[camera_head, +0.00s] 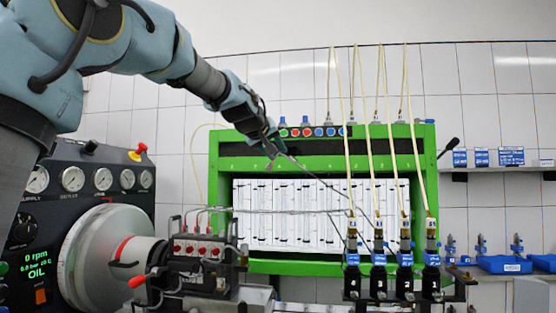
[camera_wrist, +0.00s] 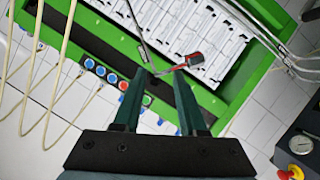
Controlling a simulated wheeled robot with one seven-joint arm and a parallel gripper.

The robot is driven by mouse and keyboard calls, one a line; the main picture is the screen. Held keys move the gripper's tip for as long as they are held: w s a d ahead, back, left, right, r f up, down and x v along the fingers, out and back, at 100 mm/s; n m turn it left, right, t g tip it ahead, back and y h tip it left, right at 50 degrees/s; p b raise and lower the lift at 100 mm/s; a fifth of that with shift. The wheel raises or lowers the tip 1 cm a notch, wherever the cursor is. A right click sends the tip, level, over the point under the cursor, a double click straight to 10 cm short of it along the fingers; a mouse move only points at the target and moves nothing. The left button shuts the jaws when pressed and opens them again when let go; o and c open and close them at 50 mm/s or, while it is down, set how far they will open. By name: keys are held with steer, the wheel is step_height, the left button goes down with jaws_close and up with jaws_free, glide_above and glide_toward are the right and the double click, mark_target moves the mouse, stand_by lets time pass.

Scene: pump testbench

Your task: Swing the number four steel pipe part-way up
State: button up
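My gripper (camera_head: 270,152) hangs at the upper left front of the green test cabinet. In the wrist view its two dark green fingers (camera_wrist: 160,76) stand apart, with a clear gap between the tips. Thin steel pipes (camera_head: 290,211) run from the pump (camera_head: 200,250) toward the injectors (camera_head: 405,260). One thin pipe (camera_head: 325,181) slants from near my gripper down toward the injectors; I cannot tell if it is number four. In the wrist view a thin steel rod (camera_wrist: 134,20) and a red-and-grey piece (camera_wrist: 194,59) show near the fingertips; whether they touch is unclear.
The green cabinet (camera_head: 222,160) holds white measuring panels and colored knobs. Pale hoses (camera_head: 391,150) hang down to the injectors. A gauge panel (camera_head: 75,205) and a large grey drive wheel (camera_head: 95,255) stand at the left. Blue trays (camera_head: 505,264) lie at the right.

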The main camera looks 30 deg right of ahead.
steer(key=b+v, duration=0.2)
steer(key=v, duration=0.5)
steer(key=shift+a+r, duration=0.25)
steer(key=shift+s, duration=0.15)
steer(key=w+a+f+n+g+y, duration=0.1)
steer(key=w+a+f+y, duration=0.1)
steer(key=a+f, duration=0.65)
steer(key=w+a+f+y, duration=0.1)
steer(key=a+f+y, duration=0.3)
steer(key=f, duration=0.7)
steer(key=w+a+f+n+g+y, duration=0.1)
steer(key=w+a+f, duration=0.1)
steer(key=a+f, duration=0.7)
steer(key=s+a+f+g+y, duration=0.1)
steer(key=s+a+f+g, duration=0.1)
steer(key=s+a+f, duration=0.6)
steer(key=s+a+f+g+y, duration=0.2)
steer(key=s+a+f+g, duration=0.1)
steer(key=s+a+f, duration=0.6)
step_height(320, 180, down, 5)
steer(key=shift+a+r+n+y, duration=0.15)
steer(key=shift+a+n+y, duration=0.2)
steer(key=shift+a, duration=0.6)
